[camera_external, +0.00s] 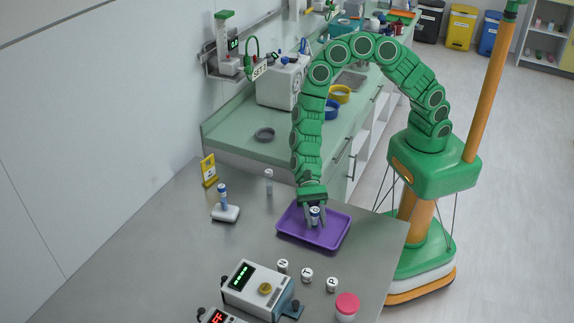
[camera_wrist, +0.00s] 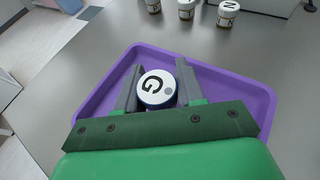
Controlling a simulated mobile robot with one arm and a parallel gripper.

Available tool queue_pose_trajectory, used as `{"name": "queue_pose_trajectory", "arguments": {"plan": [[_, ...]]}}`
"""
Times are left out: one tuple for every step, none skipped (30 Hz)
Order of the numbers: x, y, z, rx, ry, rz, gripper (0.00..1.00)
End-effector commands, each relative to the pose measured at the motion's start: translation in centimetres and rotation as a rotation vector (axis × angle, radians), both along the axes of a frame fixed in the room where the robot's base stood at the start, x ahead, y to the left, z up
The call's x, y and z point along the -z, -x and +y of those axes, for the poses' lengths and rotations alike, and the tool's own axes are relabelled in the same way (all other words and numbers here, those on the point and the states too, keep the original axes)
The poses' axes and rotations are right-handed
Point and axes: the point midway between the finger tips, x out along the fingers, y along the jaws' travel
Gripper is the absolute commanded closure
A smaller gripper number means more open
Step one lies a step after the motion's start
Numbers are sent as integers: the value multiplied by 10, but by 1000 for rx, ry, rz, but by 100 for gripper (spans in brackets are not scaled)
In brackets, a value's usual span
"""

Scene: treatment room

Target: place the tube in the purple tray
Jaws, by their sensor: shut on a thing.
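The purple tray (camera_external: 296,231) lies on the grey table, and it fills the middle of the wrist view (camera_wrist: 238,92). My gripper (camera_external: 314,221) points down over the tray, its two grey fingers (camera_wrist: 157,78) shut on a small round container (camera_wrist: 157,88). The container has a white lid marked G and a dark blue side. Whether its base touches the tray floor is hidden. Two slim upright tubes stand at the left: a blue and white one (camera_external: 222,193) in a small white stand, and a pale one (camera_external: 269,183) alone on the table.
White-lidded containers marked N (camera_external: 282,266), T (camera_external: 307,275) and P (camera_external: 332,284) stand in front of the tray. A white device with a green display (camera_external: 255,288) and a pink-lidded jar (camera_external: 346,306) are at the front. A yellow sign (camera_external: 208,170) stands at the left.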

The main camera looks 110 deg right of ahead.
Motion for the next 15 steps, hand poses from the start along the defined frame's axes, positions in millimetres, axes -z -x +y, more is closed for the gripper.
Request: {"name": "queue_pose_trajectory", "arguments": {"plan": [[1, 0, 0, 0, 0, 0, 92], [1, 0, 0, 0, 0, 0, 92], [1, 0, 0, 0, 0, 0, 92], [1, 0, 0, 0, 0, 0, 92], [1, 0, 0, 0, 0, 0, 92], [1, 0, 0, 0, 0, 0, 92], [1, 0, 0, 0, 0, 0, 92], [1, 0, 0, 0, 0, 0, 92], [2, 0, 0, 0, 0, 0, 92], [2, 0, 0, -1, 0, 0, 92], [3, 0, 0, -1, 0, 0, 92], [4, 0, 0, -1, 0, 0, 61], [4, 0, 0, -1, 0, 0, 57], [4, 0, 0, -1, 0, 0, 52], [3, 0, 0, -1, 0, 0, 46]]}}
